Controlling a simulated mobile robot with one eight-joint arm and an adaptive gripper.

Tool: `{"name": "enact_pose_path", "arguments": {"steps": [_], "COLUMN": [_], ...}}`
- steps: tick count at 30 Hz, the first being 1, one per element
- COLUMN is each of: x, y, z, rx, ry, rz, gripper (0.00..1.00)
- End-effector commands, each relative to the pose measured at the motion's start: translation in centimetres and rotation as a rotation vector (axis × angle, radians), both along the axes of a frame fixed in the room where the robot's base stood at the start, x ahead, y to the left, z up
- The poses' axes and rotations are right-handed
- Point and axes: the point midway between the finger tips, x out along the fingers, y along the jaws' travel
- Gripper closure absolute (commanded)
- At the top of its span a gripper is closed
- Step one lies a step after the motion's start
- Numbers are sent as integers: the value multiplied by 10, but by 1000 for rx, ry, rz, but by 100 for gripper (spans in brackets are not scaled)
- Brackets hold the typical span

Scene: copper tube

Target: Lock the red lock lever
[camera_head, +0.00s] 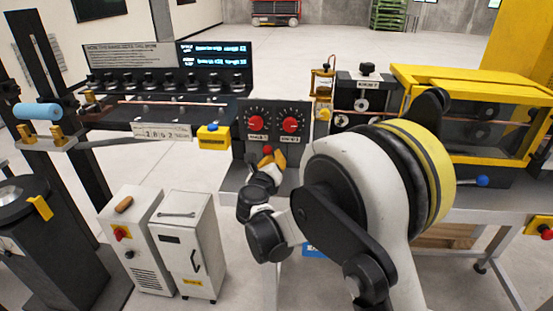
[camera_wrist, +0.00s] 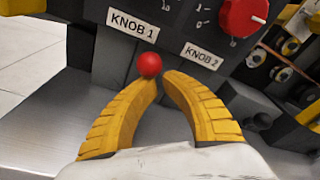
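In the head view the red ball (camera_head: 267,150) sits just below the two-dial panel. My gripper (camera_wrist: 159,80) has its yellow fingers curved inward, with tips close together right at the ball. Whether the tips hold the stem or only rest beside it cannot be told. In the head view my gripper (camera_head: 273,157) is small and partly hidden by the wrist.
The panel above carries two red knobs, the left one (camera_head: 256,123) and the right one (camera_head: 290,125). A yellow box (camera_head: 213,136) stands at left. A yellow-framed machine (camera_head: 465,77) stands at right, behind my arm. Grey bench surface (camera_wrist: 50,125) is clear at left.

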Motion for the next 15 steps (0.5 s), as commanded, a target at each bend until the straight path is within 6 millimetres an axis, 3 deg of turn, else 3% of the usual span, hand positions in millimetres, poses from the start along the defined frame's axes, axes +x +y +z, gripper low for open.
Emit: {"name": "enact_pose_path", "arguments": {"steps": [15], "x": [1], "y": [9], "z": [4], "rx": [-5], "ry": [-6], "rz": [7], "gripper": [100]}}
